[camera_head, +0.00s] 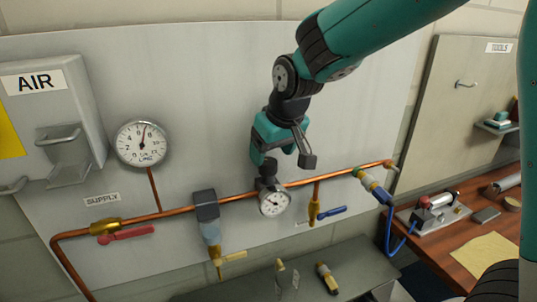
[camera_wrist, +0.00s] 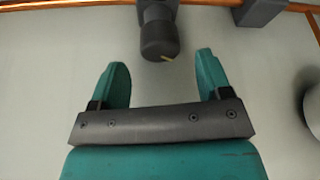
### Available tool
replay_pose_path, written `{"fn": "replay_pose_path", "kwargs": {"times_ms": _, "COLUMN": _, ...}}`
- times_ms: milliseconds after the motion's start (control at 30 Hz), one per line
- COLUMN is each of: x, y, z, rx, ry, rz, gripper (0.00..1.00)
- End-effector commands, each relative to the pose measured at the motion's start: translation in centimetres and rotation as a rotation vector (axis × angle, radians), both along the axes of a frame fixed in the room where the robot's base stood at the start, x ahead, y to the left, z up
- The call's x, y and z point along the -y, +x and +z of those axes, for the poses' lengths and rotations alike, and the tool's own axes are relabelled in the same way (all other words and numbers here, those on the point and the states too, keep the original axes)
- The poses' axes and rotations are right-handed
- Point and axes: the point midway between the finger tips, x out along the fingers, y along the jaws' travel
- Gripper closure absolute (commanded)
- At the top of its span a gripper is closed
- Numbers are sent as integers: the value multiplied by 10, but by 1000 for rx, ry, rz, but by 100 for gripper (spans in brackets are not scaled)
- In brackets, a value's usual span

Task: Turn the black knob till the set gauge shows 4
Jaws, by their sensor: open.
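The black knob (camera_head: 267,170) sits on top of a dark regulator on the copper pipe, partly hidden by my gripper (camera_head: 270,156) in the head view. The wrist view shows the knob (camera_wrist: 158,36) as a dark cylinder with a short pale yellow mark near its end. My gripper (camera_wrist: 161,60) is open, with one teal finger to each side of the knob's end. Gaps show on both sides, and nothing is gripped. The small round set gauge (camera_head: 274,203) is just below the knob. Its needle is too small to read surely.
A larger line gauge (camera_head: 142,143) is at left, above the copper pipe (camera_head: 165,211). A red lever (camera_head: 127,233), a filter bowl (camera_head: 210,232) and a blue lever (camera_head: 331,211) are along the pipe. A grey shelf (camera_head: 330,262) below holds small fittings.

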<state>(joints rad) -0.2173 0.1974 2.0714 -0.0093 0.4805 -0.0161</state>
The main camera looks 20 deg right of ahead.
Motion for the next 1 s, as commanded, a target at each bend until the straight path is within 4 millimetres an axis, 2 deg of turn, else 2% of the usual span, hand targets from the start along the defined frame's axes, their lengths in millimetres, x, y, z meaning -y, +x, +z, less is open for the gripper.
{"fn": "replay_pose_path", "kwargs": {"times_ms": 100, "x": -2, "y": 7, "z": -16, "rx": -4, "ry": -1, "rz": 1, "gripper": 29}}
{"fn": "replay_pose_path", "kwargs": {"times_ms": 233, "x": -3, "y": 11, "z": -28, "rx": -2, "ry": -1, "rz": 1, "gripper": 29}}
{"fn": "replay_pose_path", "kwargs": {"times_ms": 567, "x": -3, "y": 13, "z": -32, "rx": 1, "ry": 0, "rz": 1, "gripper": 29}}
{"fn": "replay_pose_path", "kwargs": {"times_ms": 600, "x": -3, "y": 13, "z": -32, "rx": 1, "ry": 0, "rz": 1, "gripper": 31}}
{"fn": "replay_pose_path", "kwargs": {"times_ms": 667, "x": -3, "y": 13, "z": -32, "rx": 1, "ry": 0, "rz": 1, "gripper": 45}}
{"fn": "replay_pose_path", "kwargs": {"times_ms": 800, "x": -3, "y": 13, "z": -32, "rx": 1, "ry": 0, "rz": 1, "gripper": 77}}
{"fn": "replay_pose_path", "kwargs": {"times_ms": 1000, "x": -5, "y": 13, "z": -33, "rx": 1, "ry": -1, "rz": -51, "gripper": 78}}
